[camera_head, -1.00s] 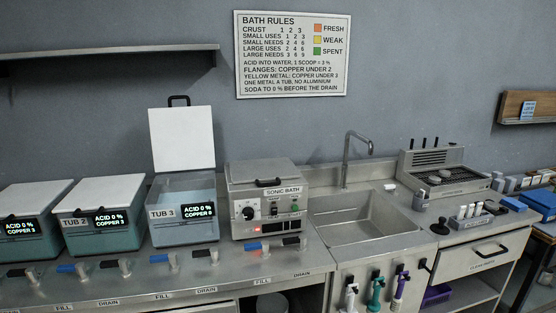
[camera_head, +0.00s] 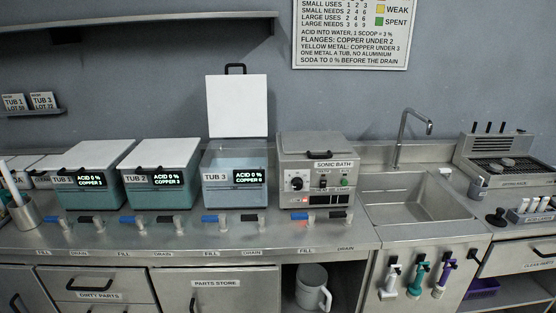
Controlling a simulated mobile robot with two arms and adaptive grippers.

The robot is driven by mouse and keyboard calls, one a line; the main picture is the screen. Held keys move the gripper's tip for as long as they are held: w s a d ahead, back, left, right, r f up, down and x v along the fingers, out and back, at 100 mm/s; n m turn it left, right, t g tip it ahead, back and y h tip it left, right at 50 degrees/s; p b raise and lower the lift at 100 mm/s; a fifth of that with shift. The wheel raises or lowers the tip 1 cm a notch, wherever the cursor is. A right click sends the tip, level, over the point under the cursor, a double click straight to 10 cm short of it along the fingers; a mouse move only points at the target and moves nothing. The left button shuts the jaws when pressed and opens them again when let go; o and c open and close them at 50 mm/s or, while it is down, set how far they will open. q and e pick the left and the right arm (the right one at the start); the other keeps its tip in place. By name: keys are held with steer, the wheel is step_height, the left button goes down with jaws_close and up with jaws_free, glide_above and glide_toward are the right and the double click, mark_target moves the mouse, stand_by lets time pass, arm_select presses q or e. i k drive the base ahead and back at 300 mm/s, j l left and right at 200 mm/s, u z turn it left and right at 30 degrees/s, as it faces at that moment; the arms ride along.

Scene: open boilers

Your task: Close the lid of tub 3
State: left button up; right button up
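Tub 3 (camera_head: 222,190) stands on the counter between tub 2 and the sonic bath. Its white lid (camera_head: 237,105) is raised upright at the back, with a black handle (camera_head: 235,68) at the top edge. The tub holds pale blue liquid, and its display reads acid 0 %. Tub 2 (camera_head: 160,190) and tub 1 (camera_head: 92,190) to its left have their white lids down. Neither of my grippers is in view.
The sonic bath (camera_head: 318,175) stands right of tub 3, with its lid down. Fill and drain valves with blue and black handles (camera_head: 211,219) line the counter front. A sink (camera_head: 415,205) with a tall faucet (camera_head: 403,135) is at right. A cup holding rods (camera_head: 22,212) stands at far left.

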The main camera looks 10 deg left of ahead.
mark_target(237, 104)
steer(key=i+j+u, duration=0.45)
steer(key=i, duration=0.25)
steer(key=i+l, duration=0.1)
steer(key=i, duration=0.35)
